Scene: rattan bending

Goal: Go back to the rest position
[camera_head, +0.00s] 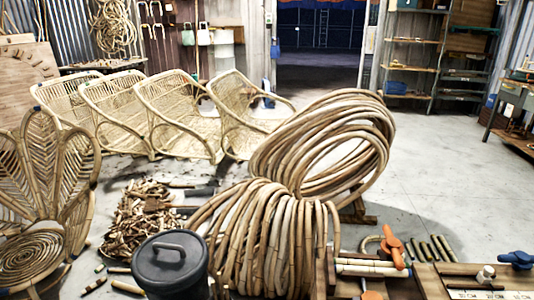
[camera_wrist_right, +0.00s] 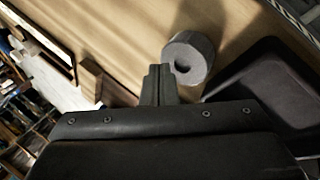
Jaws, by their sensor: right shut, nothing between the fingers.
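My right gripper (camera_wrist_right: 157,84) shows in the right wrist view. Its dark fingers are together and hold nothing. A grey roll with a dark hole (camera_wrist_right: 188,57) is just beyond and to the right of the fingertips. The fingers point over a light wooden surface (camera_wrist_right: 130,35); I cannot tell how high above it they are. Neither of my grippers shows in the head view. My left gripper is in neither view.
A dark tray (camera_wrist_right: 265,85) lies right of the fingers, wooden pieces (camera_wrist_right: 98,84) left. In the head view, rattan coils (camera_head: 265,235) stand behind a bench (camera_head: 430,280) with an orange-handled clamp (camera_head: 393,247). A lidded black bin (camera_head: 172,265) is beside them. Open floor (camera_head: 440,185) lies right.

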